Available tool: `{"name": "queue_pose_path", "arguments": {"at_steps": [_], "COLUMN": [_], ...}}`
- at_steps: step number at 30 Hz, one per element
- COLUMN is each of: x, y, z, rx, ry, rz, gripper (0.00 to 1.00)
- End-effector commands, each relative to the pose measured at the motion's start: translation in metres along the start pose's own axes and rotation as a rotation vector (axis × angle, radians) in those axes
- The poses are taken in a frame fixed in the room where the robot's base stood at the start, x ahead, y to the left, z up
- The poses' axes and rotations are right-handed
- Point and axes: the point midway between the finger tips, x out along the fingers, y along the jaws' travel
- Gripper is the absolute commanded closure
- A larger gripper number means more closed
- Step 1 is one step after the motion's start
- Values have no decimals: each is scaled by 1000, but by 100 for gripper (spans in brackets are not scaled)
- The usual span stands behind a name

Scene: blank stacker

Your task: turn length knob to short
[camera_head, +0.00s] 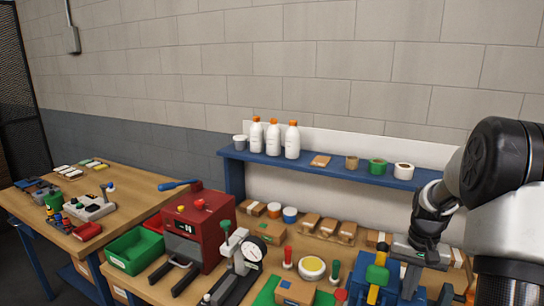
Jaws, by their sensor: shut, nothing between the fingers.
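No knob in view can be made out for certain as the length knob, and no marking for short can be read. A green-topped knob or handle (377,274) stands on a yellow and blue fixture at the bottom right. My gripper (411,282) points down just right of it, shut and empty. I cannot tell whether its fingertips touch the fixture.
A blue shelf (330,171) holds white bottles and tape rolls behind. A second wooden table (130,187) is at left. My arm fills the right side.

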Motion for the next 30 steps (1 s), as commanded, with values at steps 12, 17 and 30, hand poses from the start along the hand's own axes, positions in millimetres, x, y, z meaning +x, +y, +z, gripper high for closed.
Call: {"name": "queue_pose_path", "arguments": {"at_steps": [12,17,30], "x": [-1,-1,-2], "y": [0,1,5], "z": [-1,-3,-2], "rx": [0,0,0], "ry": [0,1,5], "rz": [0,0,1], "gripper": [100,100,100]}}
